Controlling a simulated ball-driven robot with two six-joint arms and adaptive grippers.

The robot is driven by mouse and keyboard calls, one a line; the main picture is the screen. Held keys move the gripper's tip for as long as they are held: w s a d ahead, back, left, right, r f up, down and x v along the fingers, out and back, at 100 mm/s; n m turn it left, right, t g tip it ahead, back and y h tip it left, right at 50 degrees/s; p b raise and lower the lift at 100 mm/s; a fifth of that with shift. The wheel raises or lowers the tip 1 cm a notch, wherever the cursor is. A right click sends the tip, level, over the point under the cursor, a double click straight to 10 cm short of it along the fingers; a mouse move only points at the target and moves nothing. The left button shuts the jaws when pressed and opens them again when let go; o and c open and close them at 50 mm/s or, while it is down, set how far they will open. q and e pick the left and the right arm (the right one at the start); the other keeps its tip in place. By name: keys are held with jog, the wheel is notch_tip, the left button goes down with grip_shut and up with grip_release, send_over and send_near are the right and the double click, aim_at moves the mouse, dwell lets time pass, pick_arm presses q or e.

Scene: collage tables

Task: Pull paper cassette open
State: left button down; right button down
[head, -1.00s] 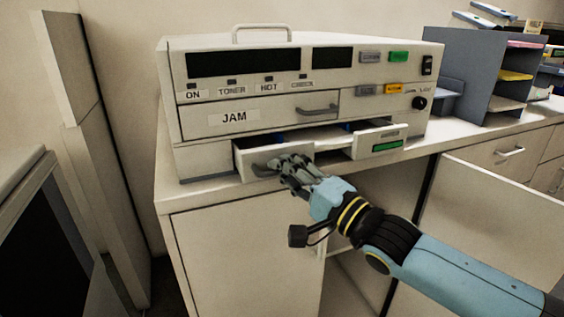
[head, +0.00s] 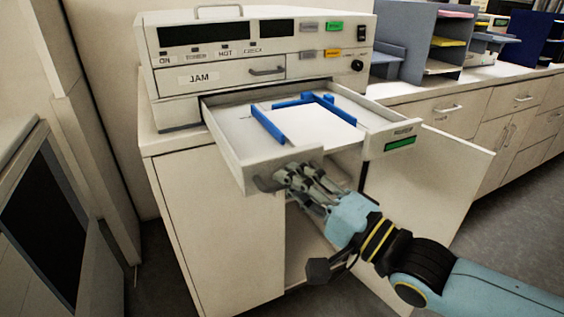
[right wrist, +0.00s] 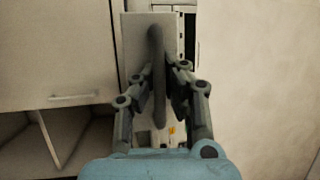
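The paper cassette (head: 225,140) is a pale drawer that sticks well out of the lower part of the beige printer (head: 225,72) in the head view. White paper (head: 315,122) lies in it between blue guides (head: 268,126). Its dark handle (head: 266,184) is on the front; in the right wrist view the handle (right wrist: 156,60) runs between my fingers. My right gripper (head: 281,176) is at the handle, with its fingers closed in on both sides of it. The fingers partly hide the handle. My left gripper is not in view.
The printer stands on a counter above a cabinet whose door (head: 430,185) stands open beneath the cassette, near my right arm. A grey paper organizer (head: 405,45) stands to the right. A dark-screened unit (head: 45,215) is at the left.

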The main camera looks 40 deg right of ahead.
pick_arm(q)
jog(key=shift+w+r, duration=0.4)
pick_arm(e)
jog(key=s, duration=0.3)
jog(key=s+a, duration=0.1)
jog(key=shift+s+f, duration=0.25)
jog(key=shift+s, duration=0.15)
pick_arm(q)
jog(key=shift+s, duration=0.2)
pick_arm(e)
jog(key=c, duration=1.4)
grip_release()
jog(key=shift+r, duration=0.15)
jog(key=v, duration=1.2)
